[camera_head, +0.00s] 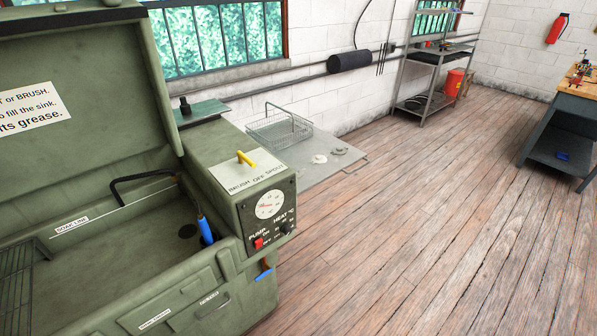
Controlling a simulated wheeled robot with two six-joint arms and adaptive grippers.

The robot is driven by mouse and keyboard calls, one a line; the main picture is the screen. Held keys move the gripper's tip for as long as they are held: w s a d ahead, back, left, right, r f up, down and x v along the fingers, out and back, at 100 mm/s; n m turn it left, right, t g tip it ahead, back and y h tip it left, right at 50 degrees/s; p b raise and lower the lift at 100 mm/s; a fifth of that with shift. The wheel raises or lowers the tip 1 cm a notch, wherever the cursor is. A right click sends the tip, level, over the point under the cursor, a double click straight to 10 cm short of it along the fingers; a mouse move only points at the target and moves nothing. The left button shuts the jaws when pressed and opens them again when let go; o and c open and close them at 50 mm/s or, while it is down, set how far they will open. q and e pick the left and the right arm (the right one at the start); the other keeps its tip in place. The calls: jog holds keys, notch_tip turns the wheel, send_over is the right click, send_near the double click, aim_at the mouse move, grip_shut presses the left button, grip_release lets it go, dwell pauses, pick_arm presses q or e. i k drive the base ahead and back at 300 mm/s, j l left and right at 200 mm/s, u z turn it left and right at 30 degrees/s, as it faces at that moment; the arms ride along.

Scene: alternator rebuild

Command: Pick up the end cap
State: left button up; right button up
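Two small round parts lie on the grey side shelf (345,172) beside the green washer. One is a pale silver part (319,159), the other a darker grey part (339,150) just right of and behind it. Either could be the end cap; they are too small to tell which. They lie apart from the wire basket (280,132). Neither of my grippers is in view.
The green parts washer (215,292) with raised lid (85,110) fills the left. Its control box (245,190) stands before the shelf. Open wooden floor (430,220) lies to the right. A metal rack (428,75) and a workbench (567,115) stand farther back.

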aim_at(317, 159)
jog(key=i+l+u, duration=0.1)
jog(key=u, duration=0.35)
jog(key=i+l+u, duration=0.1)
jog(key=u, duration=0.35)
jog(key=l+u, duration=0.25)
jog(key=u, duration=0.15)
jog(key=i+l+u, duration=0.15)
jog(key=l+u, duration=0.15)
jog(key=l, duration=1.1)
jog(key=l+u, duration=0.35)
jog(key=l, duration=1)
